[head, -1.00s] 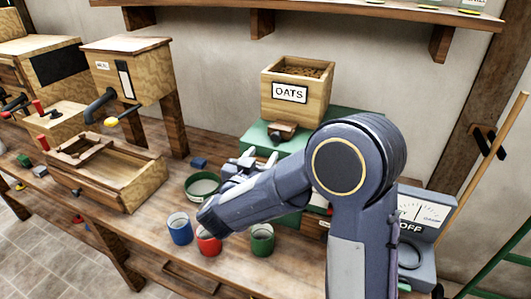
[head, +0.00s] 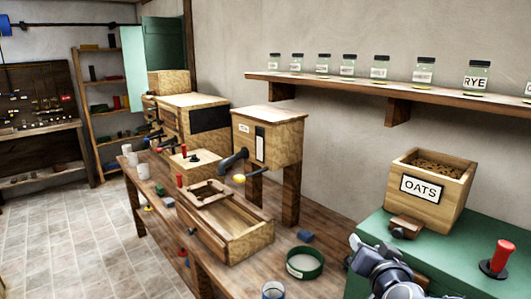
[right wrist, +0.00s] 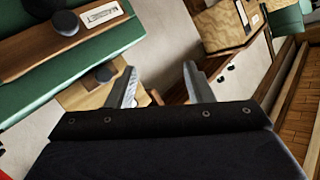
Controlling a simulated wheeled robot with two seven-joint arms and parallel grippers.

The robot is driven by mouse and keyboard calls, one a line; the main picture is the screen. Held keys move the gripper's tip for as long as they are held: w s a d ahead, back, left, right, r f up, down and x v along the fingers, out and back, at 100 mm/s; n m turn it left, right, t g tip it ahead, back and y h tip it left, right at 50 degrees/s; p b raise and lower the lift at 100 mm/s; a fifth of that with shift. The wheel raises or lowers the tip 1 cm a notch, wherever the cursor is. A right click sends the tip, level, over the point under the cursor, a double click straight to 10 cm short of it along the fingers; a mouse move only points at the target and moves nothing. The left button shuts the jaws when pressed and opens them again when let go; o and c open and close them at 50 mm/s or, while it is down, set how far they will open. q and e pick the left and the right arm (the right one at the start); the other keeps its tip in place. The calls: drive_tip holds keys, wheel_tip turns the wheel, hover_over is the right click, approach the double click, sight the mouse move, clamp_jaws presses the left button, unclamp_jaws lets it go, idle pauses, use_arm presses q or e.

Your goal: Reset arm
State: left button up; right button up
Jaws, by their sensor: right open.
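My right gripper (head: 368,250) is at the lower right of the head view, in front of the green stand with the oats box (head: 432,190). In the right wrist view its two fingers (right wrist: 160,88) are spread apart with nothing between them. My left gripper is not in view.
A wooden bench (head: 222,262) carries a wooden tray box (head: 245,238), a green round container (head: 304,263) and a small blue block (head: 305,237). A red-handled knob (head: 501,257) stands on the green stand (head: 455,240). Glass jars line a wall shelf (head: 345,87). Tiled floor (head: 75,245) lies open at left.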

drive_tip(key=s+a+f+n+g+y, duration=0.1)
drive_tip(key=s+f+g, duration=0.3)
drive_tip(key=s, duration=0.9)
drive_tip(key=s+a+f+n+g+y, duration=0.1)
drive_tip(key=s+f+n+g+y, duration=0.2)
drive_tip(key=s, duration=1.1)
wheel_tip(320, 180, down, 3)
drive_tip(key=g, duration=0.2)
drive_tip(key=shift+a+g+y, duration=0.2)
drive_tip(key=shift+g+y, duration=0.1)
drive_tip(key=shift+y, duration=0.1)
drive_tip(key=shift+r, duration=0.1)
drive_tip(key=shift+c, duration=0.4)
